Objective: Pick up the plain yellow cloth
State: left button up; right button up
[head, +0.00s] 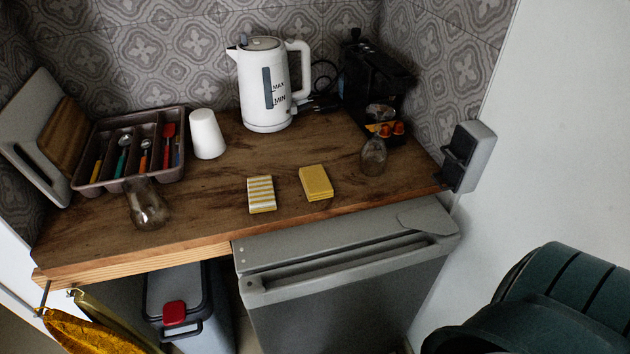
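A folded plain yellow cloth (316,183) lies flat on the wooden counter (200,225), right of the middle and a little behind the front edge. A folded cloth with yellow and white stripes (261,194) lies just left of it, with a gap of bare wood between them. Both are uncovered and in full view. Neither of my grippers is in the head view.
A clear glass vessel (374,157) stands right of the plain cloth; another (147,206) is at the left. A white kettle (264,85), white cup (207,134), cutlery tray (84,183) and black coffee machine (375,77) stand farther back. A grey fridge (345,305) is below.

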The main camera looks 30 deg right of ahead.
aim_at(316, 183)
jog(key=j+z, duration=0.85)
jog(key=j, duration=0.15)
